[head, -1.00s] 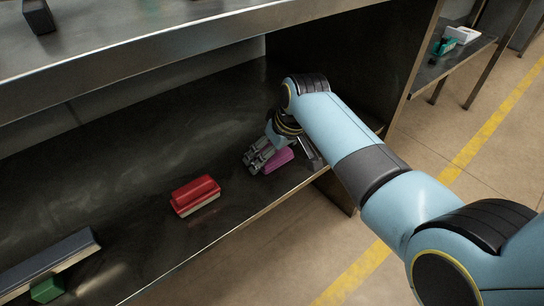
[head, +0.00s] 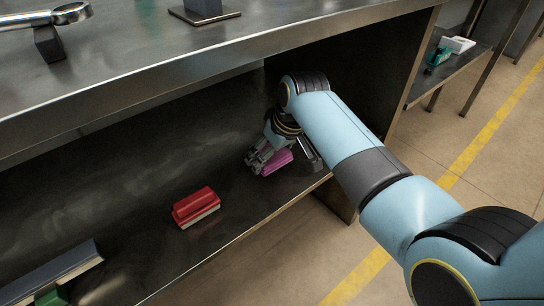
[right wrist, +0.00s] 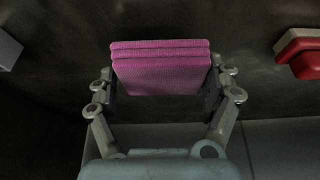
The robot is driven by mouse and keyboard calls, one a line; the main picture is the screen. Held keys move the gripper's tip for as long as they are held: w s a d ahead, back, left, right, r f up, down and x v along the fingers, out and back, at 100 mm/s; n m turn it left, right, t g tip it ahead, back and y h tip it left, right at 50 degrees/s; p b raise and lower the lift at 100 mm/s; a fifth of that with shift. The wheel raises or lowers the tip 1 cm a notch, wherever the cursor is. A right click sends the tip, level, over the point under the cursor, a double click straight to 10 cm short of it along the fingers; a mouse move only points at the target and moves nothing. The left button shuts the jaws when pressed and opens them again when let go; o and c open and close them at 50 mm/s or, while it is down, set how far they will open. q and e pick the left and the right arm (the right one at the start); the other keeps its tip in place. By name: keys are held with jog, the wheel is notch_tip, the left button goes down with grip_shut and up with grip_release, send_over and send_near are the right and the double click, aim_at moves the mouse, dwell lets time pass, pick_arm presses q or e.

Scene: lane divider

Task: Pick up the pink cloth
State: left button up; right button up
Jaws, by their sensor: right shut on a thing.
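The pink cloth (head: 278,162) is a folded stack at the right end of the dark lower shelf in the head view. My right gripper (head: 266,160) is at the cloth, its fingers partly covering it. In the right wrist view the cloth (right wrist: 162,70) shows its folded layers between the two fingers of my right gripper (right wrist: 163,88), which is shut on it. I cannot tell whether the cloth touches the shelf. My left gripper is not in view.
A red brush-like block (head: 196,206) lies on the shelf (head: 130,190) left of the cloth. A long grey bar (head: 50,275) and a green block (head: 52,297) are at lower left. The upper shelf (head: 250,38) overhangs; a dark side panel (head: 370,60) stands behind my right arm.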

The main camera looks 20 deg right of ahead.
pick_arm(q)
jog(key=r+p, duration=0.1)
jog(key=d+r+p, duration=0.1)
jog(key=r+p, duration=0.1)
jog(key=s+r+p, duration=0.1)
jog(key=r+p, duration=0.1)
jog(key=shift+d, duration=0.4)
pick_arm(e)
jog(key=s+d+r, duration=0.3)
jog(key=s+r, duration=0.4)
jog(key=s, duration=0.4)
jog(key=shift+s+r, duration=0.2)
jog(key=shift+r, duration=0.1)
